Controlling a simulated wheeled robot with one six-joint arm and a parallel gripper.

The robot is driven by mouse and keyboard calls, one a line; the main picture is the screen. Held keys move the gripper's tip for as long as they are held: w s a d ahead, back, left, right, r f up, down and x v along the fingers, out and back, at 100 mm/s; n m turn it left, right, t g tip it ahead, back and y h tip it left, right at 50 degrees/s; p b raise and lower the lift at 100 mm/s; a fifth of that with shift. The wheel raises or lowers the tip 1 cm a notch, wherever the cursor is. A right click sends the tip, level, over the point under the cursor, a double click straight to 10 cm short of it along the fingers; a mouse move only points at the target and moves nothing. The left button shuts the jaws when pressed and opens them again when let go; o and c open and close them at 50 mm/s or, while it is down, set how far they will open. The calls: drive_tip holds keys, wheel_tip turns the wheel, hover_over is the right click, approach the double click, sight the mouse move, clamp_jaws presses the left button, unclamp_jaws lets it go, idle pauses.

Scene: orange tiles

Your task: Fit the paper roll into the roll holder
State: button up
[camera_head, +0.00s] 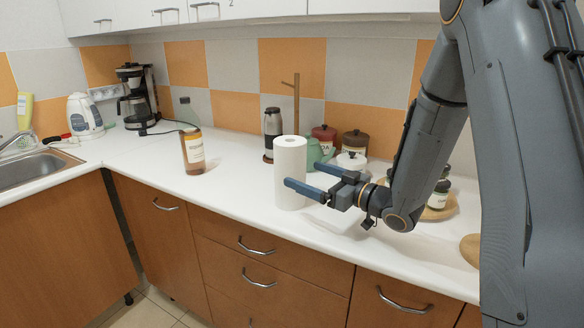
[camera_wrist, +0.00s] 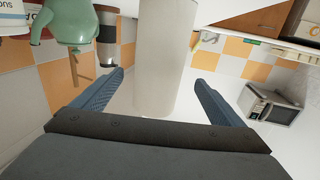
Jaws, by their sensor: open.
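The white paper roll (camera_head: 290,160) stands upright on the counter. My gripper (camera_head: 303,174) is open and reaches it from the right, low on the roll. The near finger crosses in front of the roll. In the wrist view the roll (camera_wrist: 160,45) stands between the spread fingers of my gripper (camera_wrist: 160,77), with gaps on both sides. A thin wooden post with a short side peg (camera_head: 296,105) rises behind the roll by the wall and looks like the roll holder. Its base is hidden.
A dark grinder-like jar (camera_head: 272,125), a green teapot (camera_head: 318,153) and lidded canisters (camera_head: 354,143) stand behind the roll. An amber bottle (camera_head: 193,152) stands to the left. A microwave (camera_wrist: 268,103) shows in the wrist view. The counter's front left is clear.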

sight(303, 172)
drive_tip(key=shift+x, duration=1.05)
drive_tip(key=shift+w+a+r+p, duration=0.1)
drive_tip(key=shift+w+a+p, duration=0.25)
drive_tip(key=shift+w+p, duration=0.1)
drive_tip(key=shift+p+x, duration=0.75)
drive_tip(key=shift+x, duration=1.5)
drive_tip(key=c, duration=1.2)
